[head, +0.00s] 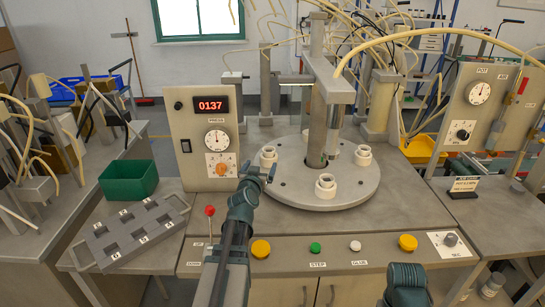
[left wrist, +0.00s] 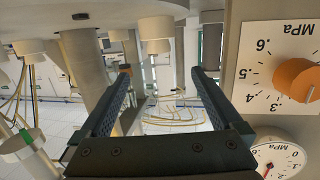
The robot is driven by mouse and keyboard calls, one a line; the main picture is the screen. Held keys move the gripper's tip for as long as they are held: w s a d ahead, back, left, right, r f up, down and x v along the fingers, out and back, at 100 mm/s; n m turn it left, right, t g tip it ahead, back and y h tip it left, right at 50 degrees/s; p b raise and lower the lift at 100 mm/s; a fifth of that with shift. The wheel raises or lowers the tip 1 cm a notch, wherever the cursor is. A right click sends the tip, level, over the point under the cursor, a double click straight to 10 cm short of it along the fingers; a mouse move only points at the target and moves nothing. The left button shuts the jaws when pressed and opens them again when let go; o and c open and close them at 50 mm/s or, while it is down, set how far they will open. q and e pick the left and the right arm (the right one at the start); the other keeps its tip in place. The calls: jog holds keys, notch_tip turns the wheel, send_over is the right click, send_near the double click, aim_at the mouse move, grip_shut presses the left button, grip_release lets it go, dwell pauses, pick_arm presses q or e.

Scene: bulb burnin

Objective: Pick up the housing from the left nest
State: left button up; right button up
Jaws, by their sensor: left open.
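Three white ring-like housings stand upright in nests on the round grey turntable (head: 300,190). The left housing (head: 268,157) sits at the turntable's left edge, the front housing (head: 326,186) nearest me, and another housing (head: 363,155) at the right. My left gripper (head: 257,171) is open and empty, just in front of the left housing and near its height, partly covering its nest. In the left wrist view, which looks upside down, the open jaws (left wrist: 160,72) have nothing between them; a white housing (left wrist: 155,30) shows beyond them.
A gauge panel (head: 204,135) stands close to the left of my left gripper. A press column (head: 320,105) rises over the turntable. A green bin (head: 128,180) and a grey socketed tray (head: 130,232) are at the left. Buttons line the front edge.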

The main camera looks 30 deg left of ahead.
pick_arm(q)
jog(key=b, duration=0.1)
send_near(270, 147)
jog(key=shift+w+a+f, duration=0.2)
jog(key=shift+w+f, duration=0.05)
jog(key=shift+f, duration=0.1)
jog(key=shift+b+x, duration=0.35)
jog(key=shift+x, duration=2.5)
jog(key=shift+d+r, duration=0.1)
jog(key=shift+r, duration=0.1)
jog(key=c, duration=1.4)
